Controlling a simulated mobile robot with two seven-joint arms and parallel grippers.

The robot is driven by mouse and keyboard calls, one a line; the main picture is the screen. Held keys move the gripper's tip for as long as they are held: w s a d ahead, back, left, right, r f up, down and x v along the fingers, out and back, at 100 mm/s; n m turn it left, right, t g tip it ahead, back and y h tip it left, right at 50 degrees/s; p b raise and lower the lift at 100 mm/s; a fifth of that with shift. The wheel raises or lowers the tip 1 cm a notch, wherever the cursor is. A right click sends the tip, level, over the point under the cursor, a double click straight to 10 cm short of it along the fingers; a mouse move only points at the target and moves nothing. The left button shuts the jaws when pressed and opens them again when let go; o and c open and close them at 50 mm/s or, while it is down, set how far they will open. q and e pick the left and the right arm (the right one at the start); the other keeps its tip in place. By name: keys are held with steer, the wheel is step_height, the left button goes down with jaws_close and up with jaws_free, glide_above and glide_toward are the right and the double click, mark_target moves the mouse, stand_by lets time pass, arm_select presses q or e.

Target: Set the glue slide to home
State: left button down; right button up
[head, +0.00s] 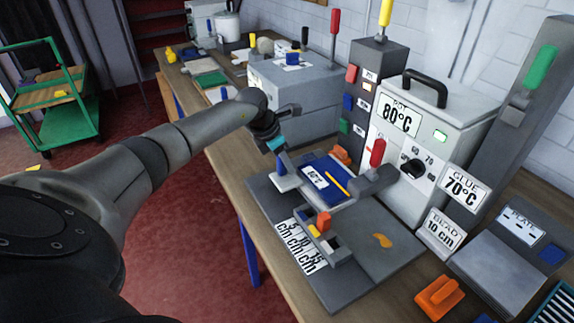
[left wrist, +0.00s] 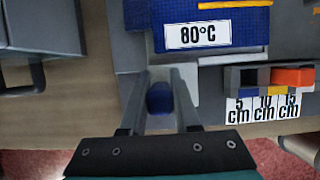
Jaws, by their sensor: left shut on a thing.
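The glue slide looks to be the orange block (head: 323,221) on a dark rail at the front of the grey base plate (head: 375,265); it also shows in the left wrist view (left wrist: 292,78). A white scale card (head: 300,245) marked 5, 10 and 15 cm lies below it. No home mark can be read. My left gripper (head: 284,165) is shut on a blue knob (left wrist: 159,98) on a light plate beside the dark blue pad (head: 340,176) labelled 80°C. The gripper is apart from the orange block. My right gripper is not in view.
A white glue unit (head: 437,130) with a dial and red lever stands behind the plate. A grey box (head: 295,95) stands behind my left gripper. A "BEAD 10 cm" sign (head: 441,234) and an orange clamp-like piece (head: 438,298) are at the right.

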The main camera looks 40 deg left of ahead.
arm_select(q)
steer(key=shift+a+r, duration=0.1)
steer(key=shift+a, duration=0.2)
steer(key=c, duration=0.8)
jaws_free()
steer(key=shift+w, duration=0.1)
steer(key=shift+o, duration=0.8)
steer(key=v, duration=1.5)
steer(key=shift+d, duration=0.1)
